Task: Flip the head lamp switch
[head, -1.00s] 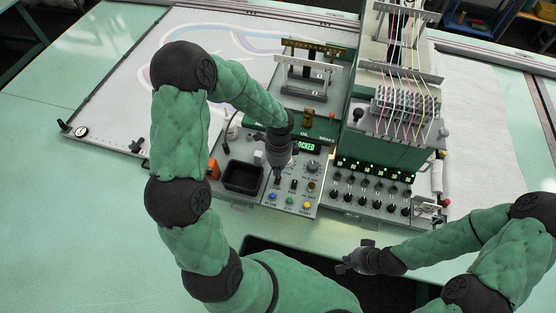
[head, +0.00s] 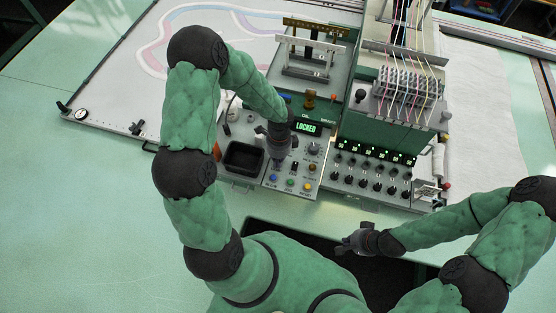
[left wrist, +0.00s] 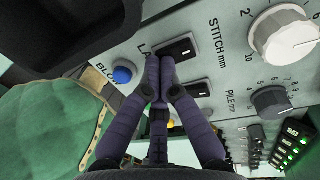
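The head lamp switch (left wrist: 178,48) is a black rocker in a pale panel, beside lettering that starts "LA", partly covered by my fingers. My left gripper (left wrist: 160,62) is shut, with its fingertips together at the lower left end of this rocker. Whether they touch it I cannot tell. In the head view my left gripper (head: 277,168) points down at the control panel and hides the switch. My right gripper (head: 345,246) is apart from the panel, near the front edge of the table, with its fingers spread and empty.
A blue button (left wrist: 122,74) and a second rocker (left wrist: 198,88) lie close to my left fingertips. Knobs (left wrist: 271,101) stand to the right. A green display (head: 306,127) reads LOCKED. A black tray (head: 243,158) sits left of the panel.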

